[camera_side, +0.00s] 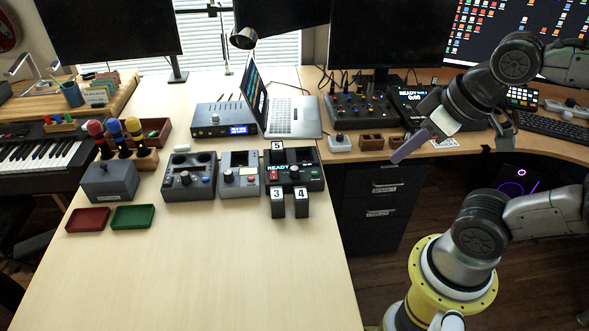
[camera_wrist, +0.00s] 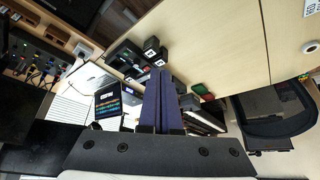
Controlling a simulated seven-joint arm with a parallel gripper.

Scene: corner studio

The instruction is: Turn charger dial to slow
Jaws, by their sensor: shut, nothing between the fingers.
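Several grey boxes with knobs stand mid-table in the side view. The left box (camera_side: 175,192) has two dark round wells and a black dial (camera_side: 185,178). The right box (camera_side: 315,183) has a READY display and a black knob (camera_side: 294,174). I cannot read any charger label or the dial settings. My gripper (camera_side: 397,157) is shut and empty, up in the air right of the table and the boxes. Its purple-blue fingers (camera_wrist: 160,76) lie together in the wrist view.
Blocks numbered 3 (camera_side: 277,204) and 4 (camera_side: 301,204) stand before the right box. Red (camera_side: 88,220) and green (camera_side: 132,217) trays lie front left. A laptop (camera_side: 292,117) and blue-display unit (camera_side: 222,119) stand behind. The table's front is clear.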

